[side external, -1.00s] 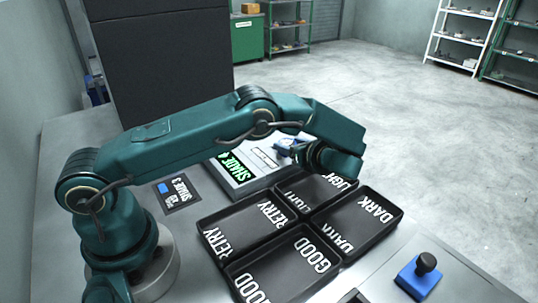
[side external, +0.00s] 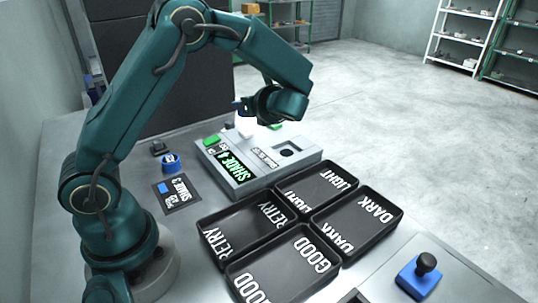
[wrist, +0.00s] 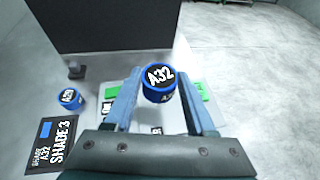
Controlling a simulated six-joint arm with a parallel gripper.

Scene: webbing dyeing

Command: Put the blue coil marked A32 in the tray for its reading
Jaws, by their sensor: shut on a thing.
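My gripper (wrist: 161,100) is shut on the blue coil marked A32 (wrist: 160,76), black-topped with white lettering, in the wrist view. In the side view my gripper (side external: 243,108) is raised above the back of the grey reader (side external: 262,181); the coil is hard to make out there. The reader shows SHADE 4 in green, and its dark round well is uncovered. The card (side external: 178,193) left of it reads SHADE 3. Four-part black trays stand in front: RETRY (side external: 232,238), LIGHT (side external: 312,186), GOOD (side external: 290,270) and DARK (side external: 362,212). All look empty.
A blue block with a black knob (side external: 420,275) stands at the right front. A tall dark panel (side external: 150,70) rises behind the bench.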

